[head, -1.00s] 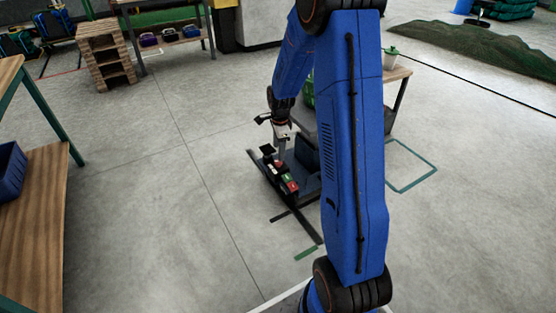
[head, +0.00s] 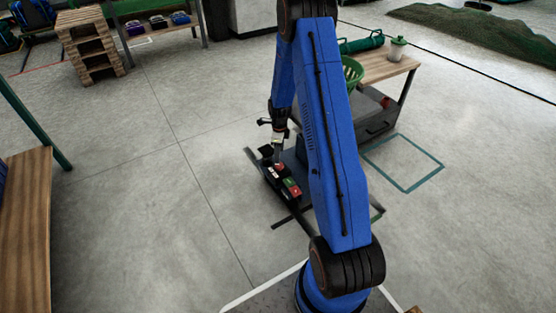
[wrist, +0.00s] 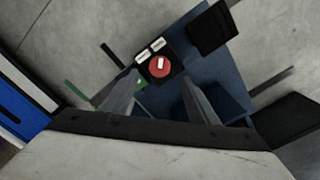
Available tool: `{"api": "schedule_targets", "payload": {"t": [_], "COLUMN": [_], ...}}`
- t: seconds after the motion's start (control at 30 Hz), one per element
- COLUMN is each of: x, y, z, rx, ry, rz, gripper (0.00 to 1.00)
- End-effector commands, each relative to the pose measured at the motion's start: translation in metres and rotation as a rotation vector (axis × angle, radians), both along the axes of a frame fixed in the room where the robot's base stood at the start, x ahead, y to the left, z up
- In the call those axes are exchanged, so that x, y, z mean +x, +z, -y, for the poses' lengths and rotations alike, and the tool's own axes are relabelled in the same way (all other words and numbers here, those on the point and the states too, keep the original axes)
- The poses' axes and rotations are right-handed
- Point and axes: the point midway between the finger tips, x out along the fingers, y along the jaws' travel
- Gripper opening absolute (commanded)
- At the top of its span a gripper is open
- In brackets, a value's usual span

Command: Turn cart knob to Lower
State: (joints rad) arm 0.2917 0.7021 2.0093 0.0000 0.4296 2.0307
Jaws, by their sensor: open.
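The cart (head: 305,200) stands on the floor, with a dark control box carrying green and red buttons (head: 291,186). In the wrist view a round red knob (wrist: 159,67) with a white mark sits on a black panel, beside two small white labels (wrist: 150,49). My gripper (head: 279,160) is over the far part of the control box. In the wrist view its two fingers (wrist: 162,84) are apart, with the knob just beyond the gap between their tips and nothing held. I cannot tell whether a fingertip touches the panel. The knob is not clear in the head view.
A wooden bench (head: 25,225) is at the left, pallets (head: 90,45) at the back left. Floor left of the cart is clear.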

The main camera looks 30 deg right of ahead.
Motion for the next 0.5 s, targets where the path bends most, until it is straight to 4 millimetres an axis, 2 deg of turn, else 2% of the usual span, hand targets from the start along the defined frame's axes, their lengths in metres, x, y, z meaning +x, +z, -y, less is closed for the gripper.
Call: {"api": "schedule_targets", "payload": {"t": [0.5], "x": [-0.001], "y": [-0.061], "z": [0.0], "rx": [0.001], "ry": [0.0], "rz": [-0.002], "gripper": [0.54]}}
